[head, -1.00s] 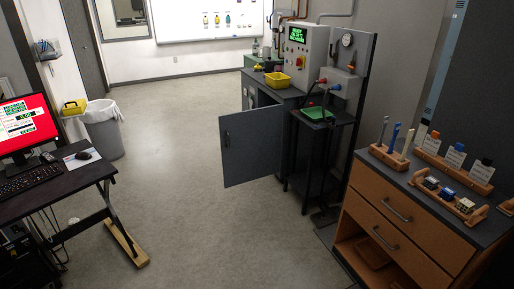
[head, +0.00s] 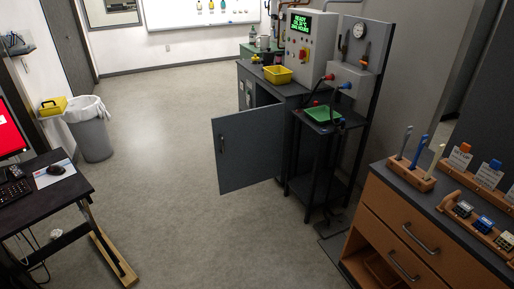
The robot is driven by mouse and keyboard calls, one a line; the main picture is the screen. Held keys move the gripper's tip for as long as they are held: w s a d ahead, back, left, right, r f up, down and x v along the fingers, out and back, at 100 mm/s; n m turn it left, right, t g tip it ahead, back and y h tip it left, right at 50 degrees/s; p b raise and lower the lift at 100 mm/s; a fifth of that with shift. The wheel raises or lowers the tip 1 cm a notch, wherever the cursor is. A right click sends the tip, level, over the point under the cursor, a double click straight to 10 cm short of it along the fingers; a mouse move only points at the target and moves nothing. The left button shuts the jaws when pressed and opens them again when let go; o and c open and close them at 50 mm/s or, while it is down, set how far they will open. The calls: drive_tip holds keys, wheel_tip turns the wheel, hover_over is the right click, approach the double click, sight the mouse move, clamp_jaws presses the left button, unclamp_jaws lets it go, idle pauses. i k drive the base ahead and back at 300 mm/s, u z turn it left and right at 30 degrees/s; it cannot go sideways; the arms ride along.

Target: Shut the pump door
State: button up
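My gripper is not in view.
A dark stand (head: 313,163) with a green tray (head: 323,115) is just right of the door. A wooden drawer unit (head: 405,222) fills the right front, a desk (head: 45,195) the left. Grey floor (head: 165,130) between is clear.

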sight(248, 143)
drive_tip(key=u, duration=0.1)
drive_tip(key=i, duration=0.95)
drive_tip(key=u, duration=0.35)
